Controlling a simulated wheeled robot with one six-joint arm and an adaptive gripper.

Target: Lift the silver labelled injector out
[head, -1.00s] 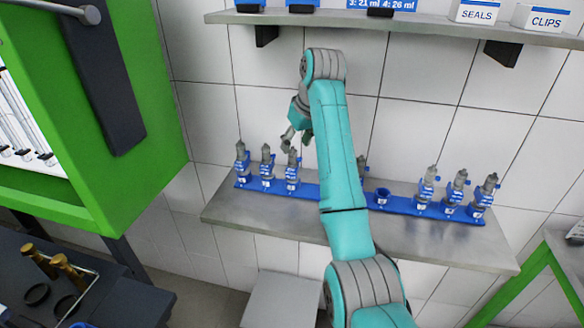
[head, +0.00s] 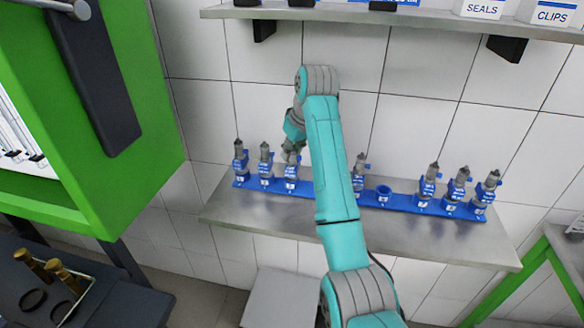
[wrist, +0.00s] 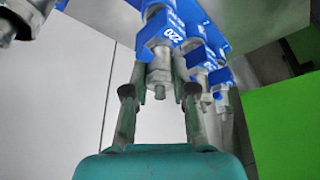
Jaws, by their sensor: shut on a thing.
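A blue rack (head: 405,205) holds several silver injectors with blue labelled bodies on a metal shelf. My gripper (head: 291,155) is at the top of the third injector from the left (head: 291,172). In the wrist view my gripper (wrist: 160,78) has its fingers on both sides of that injector's silver end (wrist: 159,62), shut on it. Its blue part (wrist: 162,32) carries a label reading 220. The injector stands upright and appears seated in the rack. My arm hides part of the rack just right of it.
Neighbouring injectors stand close by on the left (head: 265,160), and one stands right of my arm (head: 360,172). An empty blue holder (head: 384,193) sits further right. An upper shelf (head: 420,18) hangs above, and a green cabinet (head: 150,150) is at the left.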

